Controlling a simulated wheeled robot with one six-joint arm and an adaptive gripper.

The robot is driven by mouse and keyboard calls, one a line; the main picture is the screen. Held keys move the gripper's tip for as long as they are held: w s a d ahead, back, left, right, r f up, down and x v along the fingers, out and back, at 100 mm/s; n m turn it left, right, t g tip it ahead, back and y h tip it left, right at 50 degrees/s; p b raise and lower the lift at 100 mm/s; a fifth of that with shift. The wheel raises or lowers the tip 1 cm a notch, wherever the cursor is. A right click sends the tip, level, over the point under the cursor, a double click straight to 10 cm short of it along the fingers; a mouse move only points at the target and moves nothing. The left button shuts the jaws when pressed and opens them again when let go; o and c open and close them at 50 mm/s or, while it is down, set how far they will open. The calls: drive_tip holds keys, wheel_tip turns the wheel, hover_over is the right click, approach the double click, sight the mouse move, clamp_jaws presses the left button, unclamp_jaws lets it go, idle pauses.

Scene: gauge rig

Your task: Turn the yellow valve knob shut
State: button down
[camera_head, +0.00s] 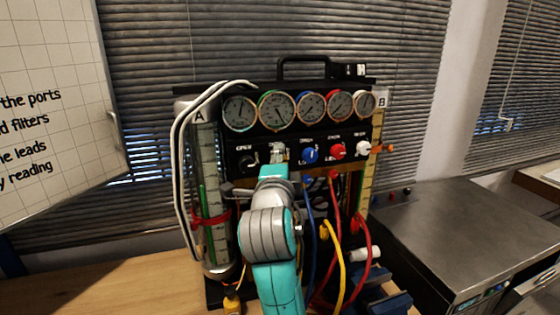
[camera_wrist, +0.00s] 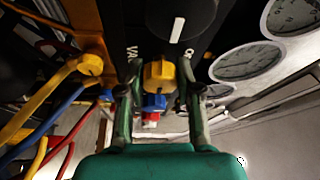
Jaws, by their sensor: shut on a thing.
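The yellow valve knob (camera_wrist: 158,78) sits on the black panel between my fingertips in the wrist view. My gripper (camera_wrist: 161,70) is shut on it, one finger on each side. In the head view my gripper (camera_head: 278,156) reaches the panel's knob row and hides the yellow knob. The knob's turn angle cannot be told. Part of the lettering beside it shows, but the fingers hide the rest.
A black knob (camera_head: 247,161) is left of my gripper; blue (camera_head: 311,154), red (camera_head: 337,151) and white (camera_head: 363,148) knobs are right. Several gauges (camera_head: 311,106) sit above. Coloured hoses (camera_head: 333,262) hang below right. A metal-topped cabinet (camera_head: 460,225) stands at right.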

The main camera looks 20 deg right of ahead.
idle(0.5)
drive_tip(key=c, duration=0.8)
unclamp_jaws()
drive_tip(key=shift+o, duration=0.2)
drive_tip(key=v, duration=1.2)
